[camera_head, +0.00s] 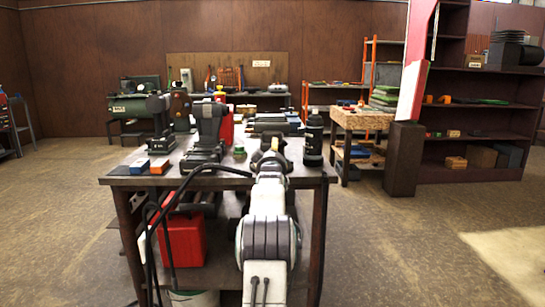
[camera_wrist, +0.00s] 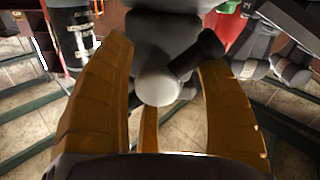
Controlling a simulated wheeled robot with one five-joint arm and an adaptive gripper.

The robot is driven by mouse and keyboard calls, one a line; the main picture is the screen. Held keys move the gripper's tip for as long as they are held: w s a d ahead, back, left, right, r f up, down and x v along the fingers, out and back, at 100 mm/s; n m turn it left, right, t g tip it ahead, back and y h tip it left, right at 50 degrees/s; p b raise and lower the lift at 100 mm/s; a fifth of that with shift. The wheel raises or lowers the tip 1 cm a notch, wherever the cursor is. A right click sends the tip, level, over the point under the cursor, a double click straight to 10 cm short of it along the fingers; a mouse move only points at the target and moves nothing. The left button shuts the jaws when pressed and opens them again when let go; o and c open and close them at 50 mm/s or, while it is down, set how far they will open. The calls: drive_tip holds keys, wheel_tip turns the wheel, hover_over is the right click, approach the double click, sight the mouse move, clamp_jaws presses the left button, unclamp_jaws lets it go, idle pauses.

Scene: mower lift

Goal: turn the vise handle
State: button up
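In the wrist view my gripper (camera_wrist: 163,62) has its orange fingers spread wide, with a gap on each side of what lies between them. Between them is a grey part with a pale rounded end (camera_wrist: 157,88) and a dark bar (camera_wrist: 203,50) slanting up to the right, which looks like the vise handle. No finger clearly closes on it; contact cannot be told. In the head view my arm reaches over the workbench (camera_head: 125,181), and it hides most of what is at my gripper. A grey vise (camera_head: 207,130) stands on the bench to the left of my arm.
A black cylinder (camera_head: 313,140) stands on the bench right of my arm. A second dark machine (camera_head: 160,125), a blue box (camera_head: 140,166) and an orange box (camera_head: 160,166) are at the left. A red can (camera_head: 185,242) is underneath. Open floor lies on both sides.

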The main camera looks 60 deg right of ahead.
drive_tip(key=c, duration=1.1)
drive_tip(key=shift+f+n+b, duration=0.1)
drive_tip(key=shift+n+b, duration=0.4)
drive_tip(key=shift+n, duration=0.1)
drive_tip(key=shift+c, duration=0.3)
drive_tip(key=shift+n, duration=0.9)
drive_tip(key=o, duration=1.3)
drive_tip(key=shift+a, duration=0.1)
drive_tip(key=shift+v, duration=5.9)
